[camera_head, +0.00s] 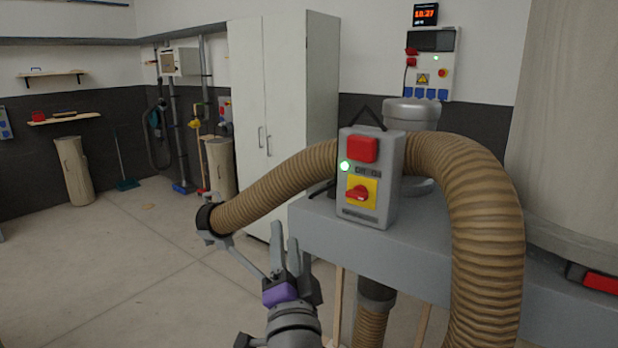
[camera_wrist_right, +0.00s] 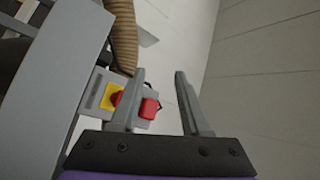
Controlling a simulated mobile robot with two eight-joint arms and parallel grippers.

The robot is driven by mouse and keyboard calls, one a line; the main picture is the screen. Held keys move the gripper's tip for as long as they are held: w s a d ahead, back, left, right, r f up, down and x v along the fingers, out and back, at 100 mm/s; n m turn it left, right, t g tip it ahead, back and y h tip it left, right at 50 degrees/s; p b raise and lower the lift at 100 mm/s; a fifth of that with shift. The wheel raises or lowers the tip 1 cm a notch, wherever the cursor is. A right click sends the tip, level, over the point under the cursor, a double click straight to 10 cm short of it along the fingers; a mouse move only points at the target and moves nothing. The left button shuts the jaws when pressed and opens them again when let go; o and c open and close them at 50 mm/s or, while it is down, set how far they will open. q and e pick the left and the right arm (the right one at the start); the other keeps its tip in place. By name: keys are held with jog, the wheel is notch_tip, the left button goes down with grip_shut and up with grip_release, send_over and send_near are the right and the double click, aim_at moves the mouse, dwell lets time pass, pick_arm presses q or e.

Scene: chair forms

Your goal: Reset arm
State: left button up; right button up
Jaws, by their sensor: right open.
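My right gripper (camera_head: 287,242) is in the lower middle of the head view, below and left of a grey control box (camera_head: 368,205). Its fingers point up, are apart and hold nothing. The right wrist view shows the same open fingers (camera_wrist_right: 160,73), with the control box (camera_wrist_right: 94,96) beyond and behind the left finger. The box has a red button, a red switch on a yellow plate and a lit green lamp. My left gripper is not in view.
A thick tan hose (camera_head: 488,235) arches behind the box and hangs over the grey beam (camera_head: 440,262). Its open end (camera_head: 205,222) is close to my right gripper's upper left. A white cabinet (camera_head: 262,100) stands behind.

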jog(key=s+d+f+n+g+y, duration=0.1)
jog(key=s+d+f+n+g, duration=0.15)
jog(key=f, duration=0.45)
jog(key=s+d+f+n+g, duration=0.1)
jog(key=d+f+n+g, duration=0.25)
jog(key=f, duration=0.35)
jog(key=s+d+f+n+g+y, duration=0.1)
jog(key=s+d+f+n+g, duration=0.15)
jog(key=f, duration=0.45)
jog(key=s+d+f+n+g+h, duration=0.1)
jog(key=s+d+f+g+h, duration=0.1)
jog(key=s+d+f, duration=0.4)
jog(key=s+d+f+g+h, duration=0.3)
jog(key=s+d+f, duration=0.4)
jog(key=f, duration=0.4)
jog(key=shift+s+f+n+g, duration=0.35)
jog(key=shift+s+g, duration=0.15)
jog(key=shift+g, duration=0.35)
